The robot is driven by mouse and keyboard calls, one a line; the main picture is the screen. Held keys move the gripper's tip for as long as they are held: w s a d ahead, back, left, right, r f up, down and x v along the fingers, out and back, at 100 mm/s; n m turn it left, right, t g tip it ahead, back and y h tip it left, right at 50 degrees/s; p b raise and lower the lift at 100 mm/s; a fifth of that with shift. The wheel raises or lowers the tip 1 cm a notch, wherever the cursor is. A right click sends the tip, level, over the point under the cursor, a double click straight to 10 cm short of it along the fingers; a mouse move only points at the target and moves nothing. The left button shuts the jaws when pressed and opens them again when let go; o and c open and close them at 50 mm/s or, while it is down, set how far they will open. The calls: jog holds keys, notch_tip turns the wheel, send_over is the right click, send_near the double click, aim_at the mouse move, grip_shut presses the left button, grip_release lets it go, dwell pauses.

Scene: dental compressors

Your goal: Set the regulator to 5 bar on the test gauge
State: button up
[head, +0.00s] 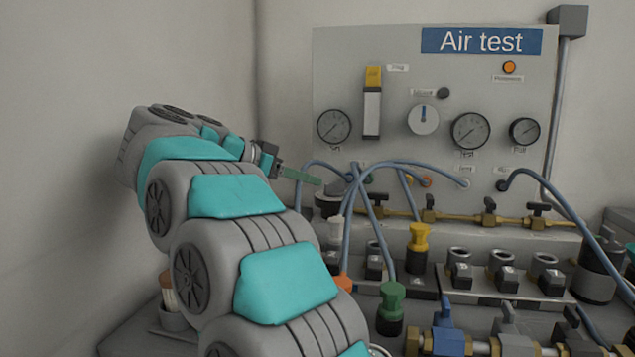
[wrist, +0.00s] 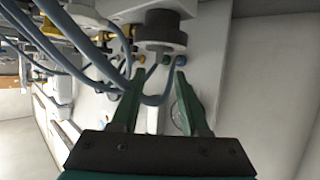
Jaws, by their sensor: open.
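A dark round knob on a grey body (head: 332,203), apparently the regulator, sits low at the panel's left. It also shows as a dark ribbed knob (wrist: 162,32) at the top of the wrist view. My gripper (head: 312,180) has green fingers, seen edge-on just above and left of that knob. In the wrist view, my gripper (wrist: 153,80) is open with nothing clearly held; hoses pass near its left finger.
Blue-grey hoses (head: 403,163) loop across the panel front close to my gripper. Other gauges (head: 333,126) and a white selector dial (head: 423,118) are on the panel. Brass valves (head: 490,215), a yellow fitting (head: 418,238) and a green fitting (head: 391,300) crowd the area below.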

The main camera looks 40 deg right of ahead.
aim_at(335, 188)
jog(key=x, duration=0.6)
jog(key=shift+d+f, duration=0.15)
jog(key=shift+d, duration=0.25)
grip_shut()
